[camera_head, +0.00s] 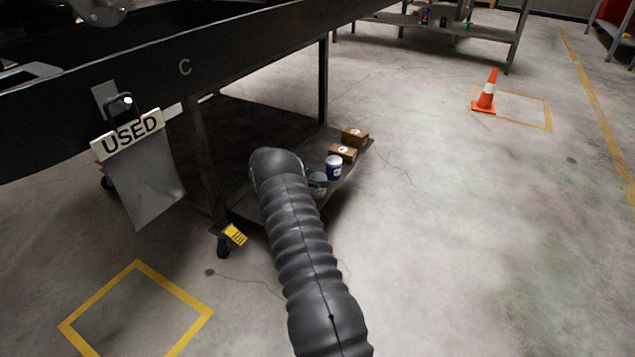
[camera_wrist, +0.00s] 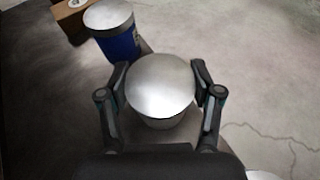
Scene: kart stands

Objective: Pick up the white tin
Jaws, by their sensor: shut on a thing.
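The white tin (camera_wrist: 160,95) shows from above in the wrist view, with a round silvery lid and a pale side below it. My gripper (camera_wrist: 161,78) has one finger on each side of the tin and is shut on it. The tin looks upright. Whether its base touches the shelf is hidden. In the head view my arm covers most of the gripper area, and I cannot clearly make out the tin there.
A blue tin (camera_head: 333,168) stands on the low shelf of the kart stand; it also shows in the wrist view (camera_wrist: 121,45). Brown boxes (camera_head: 343,153) sit behind it. The dark kart frame (camera_head: 230,50) hangs above. An orange cone (camera_head: 486,92) stands right on open floor.

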